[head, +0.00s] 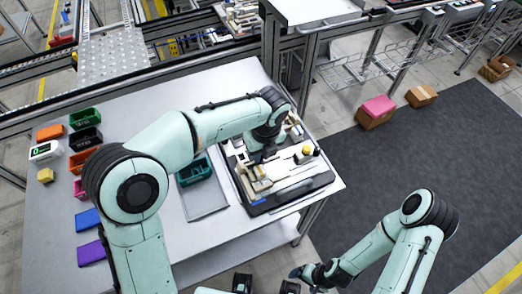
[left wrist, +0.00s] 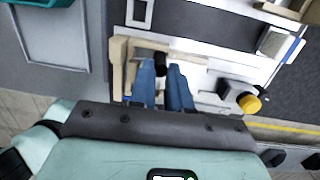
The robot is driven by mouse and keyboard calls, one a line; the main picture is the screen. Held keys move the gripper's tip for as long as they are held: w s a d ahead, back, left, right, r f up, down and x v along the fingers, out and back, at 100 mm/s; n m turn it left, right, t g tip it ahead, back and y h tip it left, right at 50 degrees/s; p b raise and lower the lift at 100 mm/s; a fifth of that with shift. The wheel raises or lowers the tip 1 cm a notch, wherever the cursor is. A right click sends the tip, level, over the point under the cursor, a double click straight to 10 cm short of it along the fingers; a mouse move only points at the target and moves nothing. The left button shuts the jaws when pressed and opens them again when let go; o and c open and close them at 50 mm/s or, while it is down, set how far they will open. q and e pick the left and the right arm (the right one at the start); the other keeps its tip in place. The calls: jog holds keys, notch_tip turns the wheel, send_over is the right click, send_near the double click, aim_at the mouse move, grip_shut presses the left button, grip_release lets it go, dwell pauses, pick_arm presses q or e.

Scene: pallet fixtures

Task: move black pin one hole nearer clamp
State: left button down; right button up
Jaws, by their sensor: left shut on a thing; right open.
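The black pin (left wrist: 161,63) shows between the blue fingertips of my left gripper (left wrist: 164,72) in the left wrist view, and the gripper is shut on it. The pin is over a pale strip of the fixture; its lower end and the holes are hidden. In the head view my left gripper (head: 262,152) is over the fixture plate (head: 262,208). A black part with a yellow knob (left wrist: 250,103), possibly the clamp, stands right of the pin; the knob also shows in the head view (head: 307,150). My right gripper (head: 298,272) is open, low and away from the table.
Beige blocks (left wrist: 119,62) stand close left of the fingers. A grey tray (head: 207,200) and teal bin (head: 194,171) lie left of the fixture. Several coloured bins and blocks line the table's left side. The table (head: 150,110) is clear between.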

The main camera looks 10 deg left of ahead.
pick_arm(q)
jog(key=shift+f, duration=0.2)
pick_arm(e)
jog(key=shift+f, duration=0.1)
pick_arm(q)
jog(key=c, duration=1)
grip_release()
jog(key=shift+r, duration=0.1)
notch_tip(320, 180, up, 13)
jog(key=d+p, duration=0.1)
jog(key=p, duration=0.1)
jog(key=shift+s+d+p, duration=0.2)
jog(key=shift+s+p, duration=0.1)
jog(key=shift+s, duration=0.05)
pick_arm(e)
jog(key=w+r, duration=0.2)
jog(key=r, duration=0.1)
jog(key=shift+w+r, duration=0.1)
jog(key=shift+r, duration=0.1)
